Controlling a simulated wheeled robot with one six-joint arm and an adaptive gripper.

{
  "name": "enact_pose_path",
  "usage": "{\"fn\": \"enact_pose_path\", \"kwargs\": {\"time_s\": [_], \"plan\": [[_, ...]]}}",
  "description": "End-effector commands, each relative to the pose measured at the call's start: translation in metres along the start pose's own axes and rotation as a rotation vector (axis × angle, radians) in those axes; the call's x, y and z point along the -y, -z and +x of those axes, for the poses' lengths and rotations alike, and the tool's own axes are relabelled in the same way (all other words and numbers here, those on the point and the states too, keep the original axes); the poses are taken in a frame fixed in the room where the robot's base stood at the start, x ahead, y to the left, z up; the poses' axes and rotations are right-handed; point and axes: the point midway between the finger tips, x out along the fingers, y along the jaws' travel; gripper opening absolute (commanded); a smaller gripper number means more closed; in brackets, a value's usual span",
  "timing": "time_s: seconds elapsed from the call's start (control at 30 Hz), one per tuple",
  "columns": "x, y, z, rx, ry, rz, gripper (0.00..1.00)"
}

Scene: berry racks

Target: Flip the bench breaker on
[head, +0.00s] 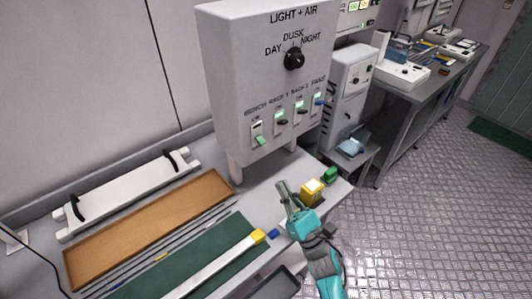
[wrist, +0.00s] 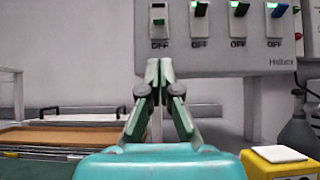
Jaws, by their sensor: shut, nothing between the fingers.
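The grey control box (head: 252,70) labelled "LIGHT + AIR" carries a row of breakers. The bench breaker (head: 257,134) is the leftmost one, under the "BENCH" label. Its green lever sits low, at the OFF end, and no green light shows on it. It also shows at the top of the wrist view (wrist: 158,21). My gripper (head: 283,187) is shut and empty, below and in front of the box. In the wrist view its fingertips (wrist: 158,68) stand just under the bench breaker in the picture, apart from it.
The other breakers (head: 300,108) have lit green windows and raised levers. A day-dusk-night knob (head: 294,59) sits above. A yellow block (head: 312,193) and a green object (head: 329,175) stand near my gripper. A brown tray (head: 150,228) and a green mat (head: 190,262) lie left.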

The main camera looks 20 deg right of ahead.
Motion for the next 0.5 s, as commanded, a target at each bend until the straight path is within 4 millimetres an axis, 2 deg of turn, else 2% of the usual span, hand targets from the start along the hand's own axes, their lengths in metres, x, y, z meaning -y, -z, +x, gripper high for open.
{"fn": "enact_pose_path", "kwargs": {"time_s": [0.23, 0.5], "plan": [[-0.001, 0.0, 0.013, 0.002, -0.003, 0.001, 0.0], [-0.001, -0.001, 0.058, 0.003, -0.002, 0.002, 0.0]]}}
